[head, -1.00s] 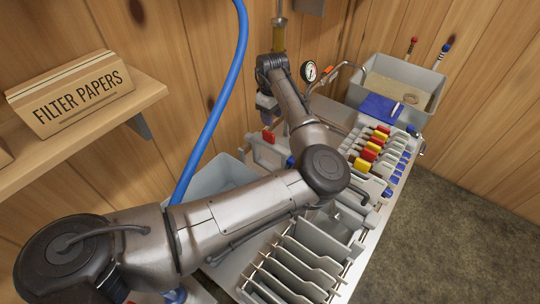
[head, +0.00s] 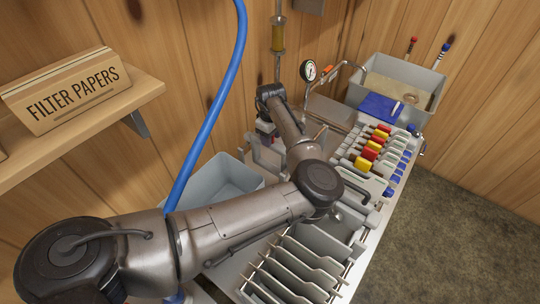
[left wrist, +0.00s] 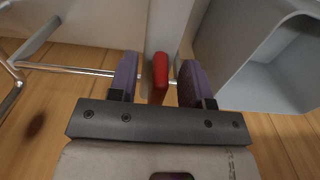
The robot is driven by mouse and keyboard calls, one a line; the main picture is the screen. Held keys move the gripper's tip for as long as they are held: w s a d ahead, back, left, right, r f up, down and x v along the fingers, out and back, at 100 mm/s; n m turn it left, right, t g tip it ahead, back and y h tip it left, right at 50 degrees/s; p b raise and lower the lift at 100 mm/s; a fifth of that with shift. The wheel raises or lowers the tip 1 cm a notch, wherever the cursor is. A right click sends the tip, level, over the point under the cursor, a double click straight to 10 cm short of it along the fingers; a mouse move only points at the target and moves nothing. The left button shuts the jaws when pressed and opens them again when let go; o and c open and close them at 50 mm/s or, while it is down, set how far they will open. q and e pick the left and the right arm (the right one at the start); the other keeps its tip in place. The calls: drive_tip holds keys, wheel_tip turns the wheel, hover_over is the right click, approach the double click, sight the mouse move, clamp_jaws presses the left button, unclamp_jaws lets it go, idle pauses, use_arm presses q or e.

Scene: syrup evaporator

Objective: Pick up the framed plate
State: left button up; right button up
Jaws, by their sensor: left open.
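A pale grey framed plate (head: 266,156) stands upright beside the grey bin, partly hidden by my left arm. My left gripper (head: 265,130) is just above it in the head view. In the left wrist view, the open fingers (left wrist: 159,78) with purple pads stand either side of a red tab (left wrist: 160,68). There is a gap on both sides of the tab, and the gripper holds nothing. The pale plate face (left wrist: 165,30) shows beyond the tab. My right gripper is not in view.
A grey bin (head: 222,178) stands left of the plate; it also shows in the left wrist view (left wrist: 270,75). A rack of grey plates (head: 300,262) and a row of red and yellow tabs (head: 372,148) lie right. A blue hose (head: 210,120) hangs left.

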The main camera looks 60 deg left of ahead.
use_arm(q)
drive_tip(key=shift+f, duration=0.2)
clamp_jaws()
idle(0.3)
drive_tip(key=shift+r, duration=0.1)
